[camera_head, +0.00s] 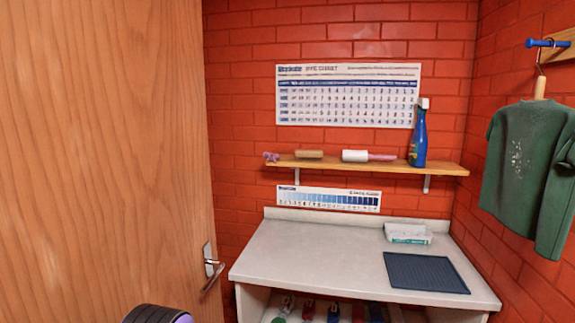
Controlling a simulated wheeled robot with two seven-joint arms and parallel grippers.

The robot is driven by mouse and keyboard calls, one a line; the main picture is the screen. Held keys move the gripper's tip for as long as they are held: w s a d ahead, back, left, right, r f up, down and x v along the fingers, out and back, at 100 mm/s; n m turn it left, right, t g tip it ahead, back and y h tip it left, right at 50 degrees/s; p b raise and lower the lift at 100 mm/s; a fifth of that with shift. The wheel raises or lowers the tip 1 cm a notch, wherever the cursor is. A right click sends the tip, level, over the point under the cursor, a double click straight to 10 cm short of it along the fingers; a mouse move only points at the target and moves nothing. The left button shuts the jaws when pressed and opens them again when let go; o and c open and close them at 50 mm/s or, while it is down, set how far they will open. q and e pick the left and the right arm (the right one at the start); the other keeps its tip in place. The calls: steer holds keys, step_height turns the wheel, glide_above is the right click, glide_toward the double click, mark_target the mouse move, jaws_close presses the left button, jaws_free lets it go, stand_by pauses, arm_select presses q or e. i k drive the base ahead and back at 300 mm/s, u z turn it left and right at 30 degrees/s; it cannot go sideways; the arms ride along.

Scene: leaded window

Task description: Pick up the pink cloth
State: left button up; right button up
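I see no thing that is clearly a pink cloth. A small pinkish-purple object (270,156) sits at the left end of the wall shelf; it is too small to tell whether it is cloth. A lint roller (357,156) with a pink handle lies further right on the same shelf. Neither of my grippers shows in the head view. A dark rounded shape with a purple edge cuts into the bottom left, and I cannot tell what it is.
The shelf (440,168) also holds a wooden block-like item (309,154) and a blue bottle (418,135). The counter (320,250) below bears a white box (408,233) and a dark mat (425,272). A wooden door (100,150) fills the left. A green shirt (530,165) hangs right.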

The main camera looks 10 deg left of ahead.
mark_target(271, 157)
steer(key=z, duration=0.2)
steer(key=i, duration=1.5)
steer(key=z, duration=0.05)
